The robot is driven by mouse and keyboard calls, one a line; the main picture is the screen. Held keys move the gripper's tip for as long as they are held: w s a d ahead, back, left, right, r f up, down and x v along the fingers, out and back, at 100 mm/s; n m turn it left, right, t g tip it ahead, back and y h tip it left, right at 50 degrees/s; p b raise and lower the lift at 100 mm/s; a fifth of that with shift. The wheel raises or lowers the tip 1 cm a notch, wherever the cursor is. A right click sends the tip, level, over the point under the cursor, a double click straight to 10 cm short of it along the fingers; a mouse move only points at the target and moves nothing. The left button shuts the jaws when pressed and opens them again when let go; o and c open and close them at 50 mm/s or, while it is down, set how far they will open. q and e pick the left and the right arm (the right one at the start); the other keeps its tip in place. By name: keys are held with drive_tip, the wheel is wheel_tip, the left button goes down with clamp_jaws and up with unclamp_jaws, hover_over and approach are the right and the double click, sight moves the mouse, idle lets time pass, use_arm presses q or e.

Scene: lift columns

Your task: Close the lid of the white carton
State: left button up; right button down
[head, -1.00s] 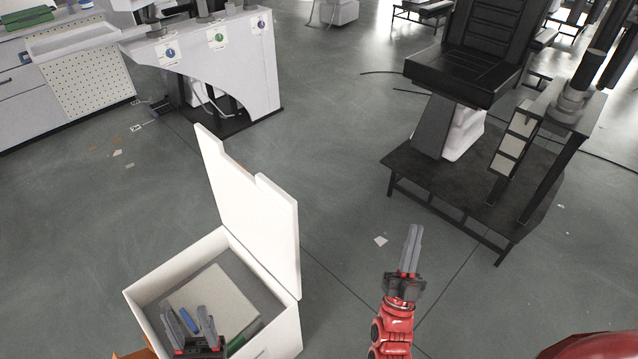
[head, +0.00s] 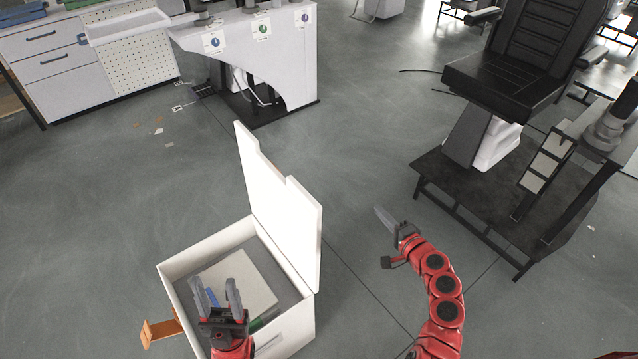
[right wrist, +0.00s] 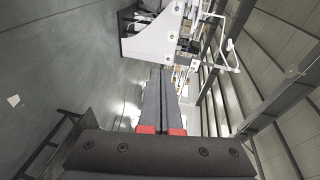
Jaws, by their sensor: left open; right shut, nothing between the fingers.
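The white carton (head: 190,256) stands at the bottom centre-left of the head view. Its lid (head: 280,200) is raised, standing steeply up along the carton's right-hand back side. Inside lie a pale flat piece (head: 250,283), a blue item (head: 212,297) and a green item (head: 258,323). My left gripper (head: 216,290) is open over the carton's near part and hides some of the inside. My right gripper (head: 384,217) is shut and empty, to the right of the lid and apart from it. Its closed fingers also show in the right wrist view (right wrist: 160,100).
An orange-brown piece (head: 160,331) sticks out at the carton's left side. A black chair on a dark platform (head: 450,190) stands at the right. A white workbench (head: 255,60) and drawers (head: 60,85) stand at the back left. The floor between is mostly clear.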

drive_tip(key=s+a+r+n+g+y+p, duration=0.1)
drive_tip(key=s+a+r+n+g+y, duration=0.25)
drive_tip(key=a+r+y, duration=0.5)
drive_tip(key=w+a+r+h+p, duration=0.1)
drive_tip(key=w+a+p, duration=0.2)
drive_tip(key=a, duration=0.6)
drive_tip(key=shift+r+n+p, duration=0.15)
drive_tip(key=shift+n+p, duration=0.2)
drive_tip(key=shift+p, duration=0.9)
drive_tip(key=shift+d+t+h, duration=0.1)
drive_tip(key=shift+t+h, duration=0.15)
